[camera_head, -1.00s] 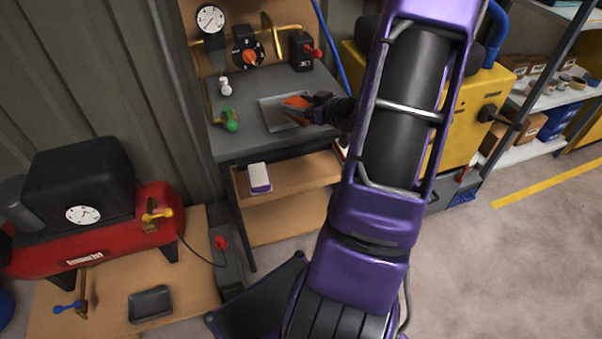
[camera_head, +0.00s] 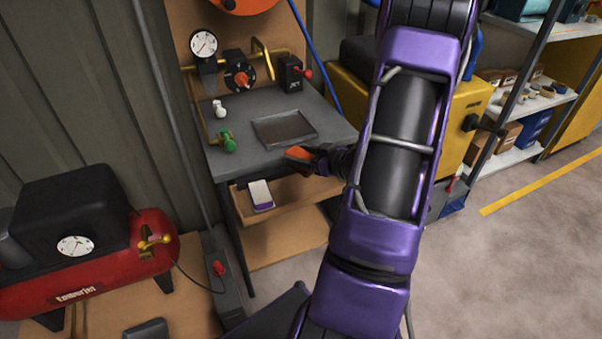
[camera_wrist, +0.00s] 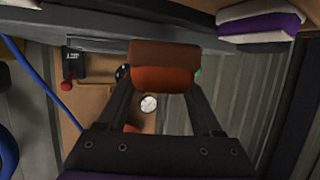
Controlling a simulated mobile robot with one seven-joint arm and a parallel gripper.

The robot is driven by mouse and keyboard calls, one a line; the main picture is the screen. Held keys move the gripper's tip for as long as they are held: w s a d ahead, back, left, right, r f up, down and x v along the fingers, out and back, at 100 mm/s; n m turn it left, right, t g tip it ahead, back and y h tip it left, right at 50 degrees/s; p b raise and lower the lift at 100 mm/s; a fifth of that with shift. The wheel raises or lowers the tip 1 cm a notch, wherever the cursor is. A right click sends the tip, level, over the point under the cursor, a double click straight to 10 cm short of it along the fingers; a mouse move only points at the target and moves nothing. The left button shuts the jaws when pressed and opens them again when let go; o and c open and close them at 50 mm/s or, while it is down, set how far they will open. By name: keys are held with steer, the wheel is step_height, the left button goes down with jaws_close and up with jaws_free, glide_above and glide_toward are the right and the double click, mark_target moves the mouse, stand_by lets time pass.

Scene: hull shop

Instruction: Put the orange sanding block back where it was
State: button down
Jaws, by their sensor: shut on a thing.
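The orange sanding block (camera_head: 298,153) is held in my gripper (camera_head: 309,156), at the front edge of the grey workbench (camera_head: 240,150), above the open wooden drawer or shelf (camera_head: 287,201). In the wrist view the block (camera_wrist: 163,77) shows an orange face and a brown face between my two dark fingers, and my gripper (camera_wrist: 163,85) is shut on it. A shallow dark tray (camera_head: 262,137) lies empty on the benchtop. A white and purple block (camera_head: 261,194) lies in the drawer or shelf; it also shows at the upper right of the wrist view (camera_wrist: 262,22).
Green (camera_head: 227,142) and white (camera_head: 220,108) fittings stand on the bench's left side. A gauge (camera_head: 203,44) and a red-handled switch box (camera_head: 291,73) are at its back. A red compressor (camera_head: 90,280) stands left. A yellow machine (camera_head: 440,125) stands right. The floor at right is clear.

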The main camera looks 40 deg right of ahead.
steer(key=shift+f+b, duration=0.5)
steer(key=shift+f, duration=1.7)
steer(key=shift+f, duration=0.2)
steer(key=shift+c, duration=0.2)
jaws_free()
steer(key=shift+r, duration=0.3)
steer(key=p+v, duration=0.1)
steer(key=v, duration=1.1)
steer(key=shift+p, duration=0.35)
steer(key=shift+f, duration=0.1)
